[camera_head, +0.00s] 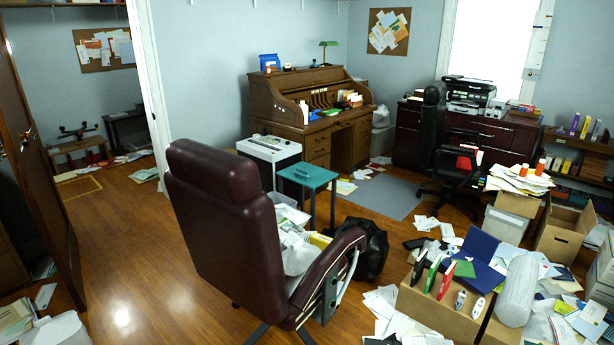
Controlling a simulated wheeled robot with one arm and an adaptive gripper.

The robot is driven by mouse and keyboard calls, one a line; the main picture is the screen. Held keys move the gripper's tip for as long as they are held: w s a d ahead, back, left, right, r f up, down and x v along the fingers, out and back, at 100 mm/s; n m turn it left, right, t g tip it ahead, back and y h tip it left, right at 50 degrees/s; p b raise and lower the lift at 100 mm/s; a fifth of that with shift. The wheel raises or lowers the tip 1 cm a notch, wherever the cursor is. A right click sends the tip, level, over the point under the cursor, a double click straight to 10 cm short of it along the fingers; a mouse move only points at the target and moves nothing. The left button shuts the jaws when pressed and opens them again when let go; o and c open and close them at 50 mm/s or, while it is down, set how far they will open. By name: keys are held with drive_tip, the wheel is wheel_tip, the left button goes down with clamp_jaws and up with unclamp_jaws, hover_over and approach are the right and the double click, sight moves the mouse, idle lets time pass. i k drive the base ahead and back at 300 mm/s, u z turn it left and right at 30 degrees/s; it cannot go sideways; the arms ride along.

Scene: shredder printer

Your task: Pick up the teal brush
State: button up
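A small teal-topped side table (319,183) stands in the middle of the room, behind the maroon armchair. A small teal shape (299,171) seems to lie on its top; it blends with the surface, and I cannot tell whether it is the teal brush. No other thing in view is clearly a teal brush. My gripper is not in view.
The maroon armchair (222,225) holds papers and bags and blocks the table's near side. A white shredder (268,155) stands behind the table, near the roll-top desk (270,97). Boxes (440,307) and papers clutter the right. The wooden floor (130,230) at left is mostly clear.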

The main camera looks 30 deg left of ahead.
sight(299, 173)
drive_tip(key=u, duration=2.35)
drive_tip(key=i, duration=4.7)
drive_tip(key=z, duration=1.3)
drive_tip(key=i, duration=1.8)
drive_tip(key=z, duration=0.05)
